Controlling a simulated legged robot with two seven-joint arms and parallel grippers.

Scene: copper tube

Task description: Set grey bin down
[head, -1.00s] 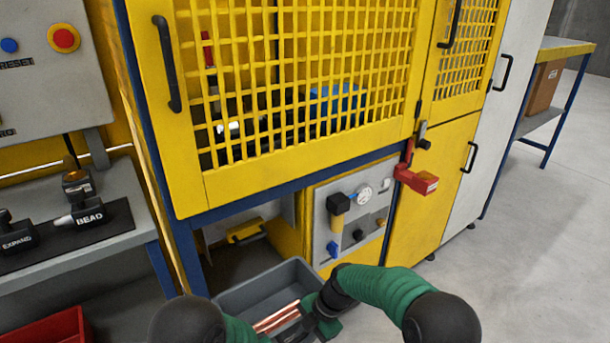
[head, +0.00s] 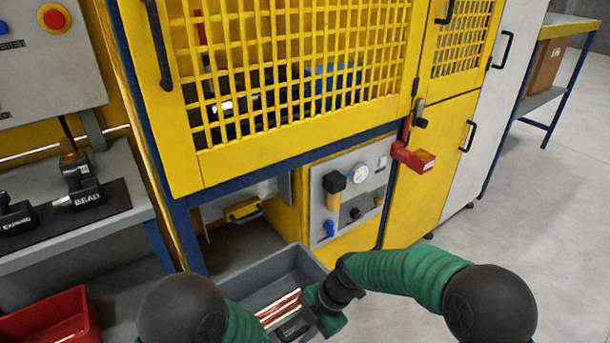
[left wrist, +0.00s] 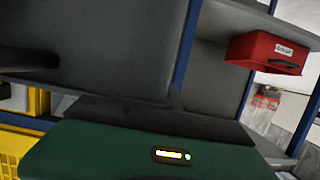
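The grey bin (head: 246,276) is at the bottom middle of the head view, in front of the yellow machine's lower opening. Copper tubes (head: 279,309) lie inside it. My right gripper (head: 322,310) is at the bin's right side; its fingers are too hidden to tell whether they are open or shut. My left arm reaches in at the bin's left side, and its gripper is hidden in the head view. In the left wrist view, a dark grey surface (left wrist: 110,55) fills much of the upper left, and my left fingertips cannot be made out. What supports the bin is hidden.
Concrete floor (head: 520,240) is clear at right.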

